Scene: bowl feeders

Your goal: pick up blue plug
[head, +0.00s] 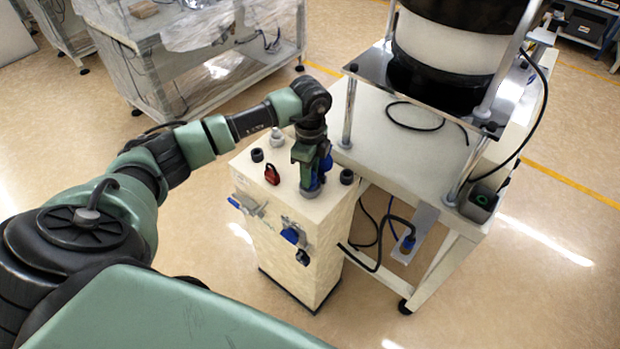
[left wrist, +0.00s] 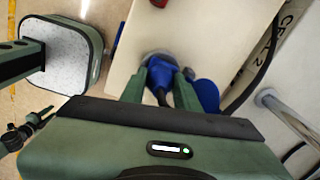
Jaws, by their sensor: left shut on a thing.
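My left gripper (head: 311,187) points down over the top of a cream cabinet (head: 309,209). In the left wrist view its two green fingers (left wrist: 160,85) are shut on the blue plug (left wrist: 158,73), one finger on each side. A pale grey rim shows at the plug's far end, against the cabinet top; I cannot tell whether the plug is clear of the surface. A second blue part (left wrist: 207,95) shows just right of the fingers. In the head view the gripper mostly hides the plug.
The cabinet top also bears a red padlock-like part (head: 272,174) and small dark knobs (head: 257,155). Blue fittings (head: 293,233) stick out of its front. A bowl feeder table (head: 400,150) with a metal post and loose cables stands close on the right. Open floor lies in front.

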